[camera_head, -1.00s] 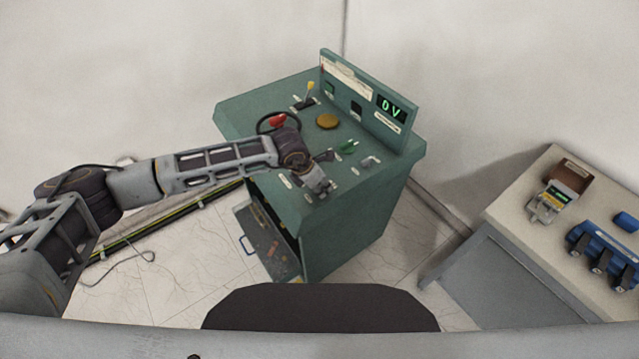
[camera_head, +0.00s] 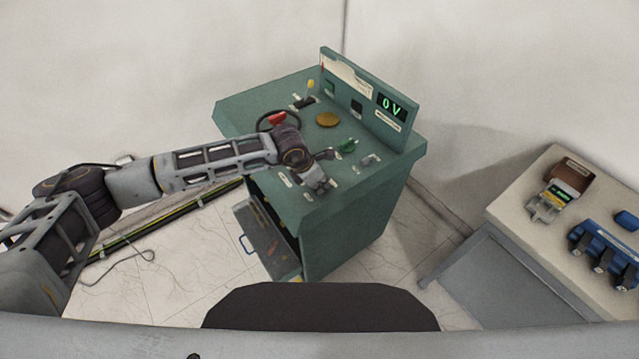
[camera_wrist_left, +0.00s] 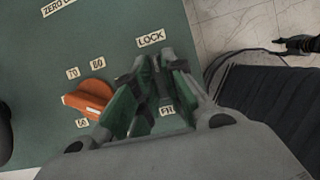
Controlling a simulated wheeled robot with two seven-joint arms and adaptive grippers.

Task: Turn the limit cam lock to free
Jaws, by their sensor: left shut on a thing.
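My left gripper (camera_head: 326,184) is down at the front right part of the green console's top (camera_head: 245,108). In the left wrist view its fingers (camera_wrist_left: 155,78) are closed on the limit cam lock, which they hide. The LOCK label (camera_wrist_left: 151,38) shows just past the fingertips. A second label (camera_wrist_left: 167,111), partly covered, shows between the fingers and seems to begin with F.
An orange pointer knob (camera_wrist_left: 88,98) with number labels sits close beside the fingers. The console also bears a green knob (camera_head: 347,146), a yellow disc (camera_head: 327,120), a red-handled wheel (camera_head: 278,118) and a 0V display (camera_head: 391,106). A side table (camera_head: 505,213) stands right.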

